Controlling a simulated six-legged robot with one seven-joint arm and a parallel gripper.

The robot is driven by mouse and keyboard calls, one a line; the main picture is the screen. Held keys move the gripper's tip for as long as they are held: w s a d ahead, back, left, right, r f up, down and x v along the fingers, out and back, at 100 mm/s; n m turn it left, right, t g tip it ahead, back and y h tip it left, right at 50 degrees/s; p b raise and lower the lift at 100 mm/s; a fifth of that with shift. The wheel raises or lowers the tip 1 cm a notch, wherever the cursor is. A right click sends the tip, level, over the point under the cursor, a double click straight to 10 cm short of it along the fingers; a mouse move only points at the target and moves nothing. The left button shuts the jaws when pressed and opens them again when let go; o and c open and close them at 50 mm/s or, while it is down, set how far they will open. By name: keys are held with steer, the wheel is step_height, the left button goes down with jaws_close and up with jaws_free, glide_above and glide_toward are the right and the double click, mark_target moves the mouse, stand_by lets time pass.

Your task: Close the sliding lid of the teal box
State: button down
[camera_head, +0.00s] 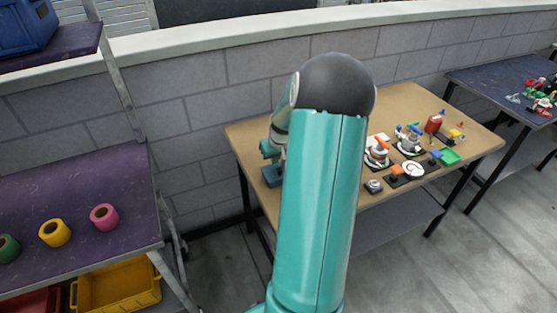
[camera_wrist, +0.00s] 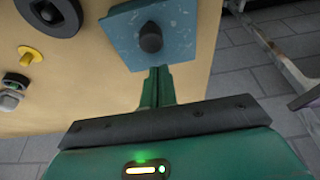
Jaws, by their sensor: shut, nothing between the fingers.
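The teal box (camera_head: 271,176) is at the left end of the tan table in the head view, mostly hidden behind my arm. In the wrist view its flat blue-teal lid (camera_wrist: 190,30) lies near the table edge, with a round black knob (camera_wrist: 150,38) standing on it. My gripper (camera_wrist: 158,76) is shut and empty, its green fingertips at the lid's near edge, just below the knob. I cannot tell whether they touch the lid. The box's inside and how far the lid is slid are not visible.
The tan table (camera_head: 400,98) holds several small items on its right half. In the wrist view, a black round part (camera_wrist: 50,15) and a yellow knob (camera_wrist: 30,55) lie left of the lid. A purple shelf (camera_head: 80,190) with coloured rolls stands at left.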

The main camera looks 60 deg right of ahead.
steer(key=shift+w+d+r, duration=0.45)
steer(key=shift+d+r, duration=0.05)
steer(key=shift+r, duration=0.15)
steer(key=v, duration=0.9)
steer(key=shift+a, duration=0.25)
